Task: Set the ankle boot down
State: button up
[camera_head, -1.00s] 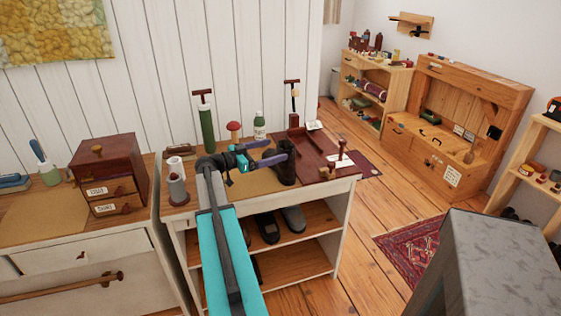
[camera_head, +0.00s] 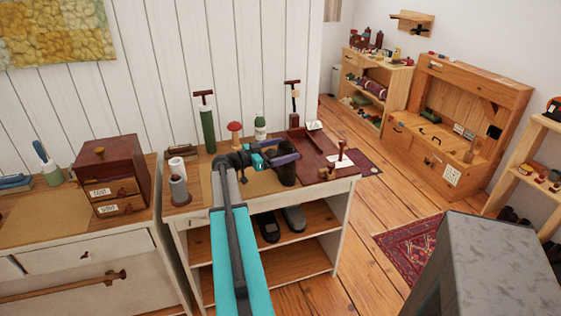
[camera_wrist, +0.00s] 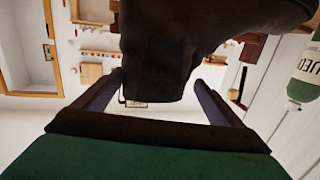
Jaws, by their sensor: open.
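The ankle boot (camera_head: 288,166) is dark, almost black. In the head view it stands upright at the front of the workbench top (camera_head: 212,196), right of the middle. My gripper (camera_head: 280,155) reaches it from the left at the height of its shaft, with the purple fingers open. In the wrist view the boot (camera_wrist: 165,45) fills the space between and beyond the two fingers of my gripper (camera_wrist: 158,80). I cannot tell whether either finger touches it. The exact contact under the sole is hard to see.
A grey cylinder (camera_head: 179,190) and a white roll (camera_head: 177,167) stand at the bench's left. A green pump (camera_head: 208,130), a red mushroom-shaped item (camera_head: 235,132) and a bottle (camera_head: 260,128) stand behind. A dark red tray (camera_head: 313,152) lies right of the boot. Shoes (camera_head: 293,218) occupy the shelf below.

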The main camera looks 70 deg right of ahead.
dwell(0.5)
jog(key=c, duration=1.8)
jog(key=shift+r, duration=0.2)
jog(key=shift+c, duration=0.2)
jog(key=s+a+r+b, duration=0.2)
jog(key=s+a, duration=0.1)
jog(key=a, duration=0.4)
jog(key=s+a+r+b, duration=0.2)
jog(key=s+a+b, duration=0.1)
jog(key=a, duration=0.4)
jog(key=shift+a+r, duration=0.35)
jog(key=shift+a, duration=0.05)
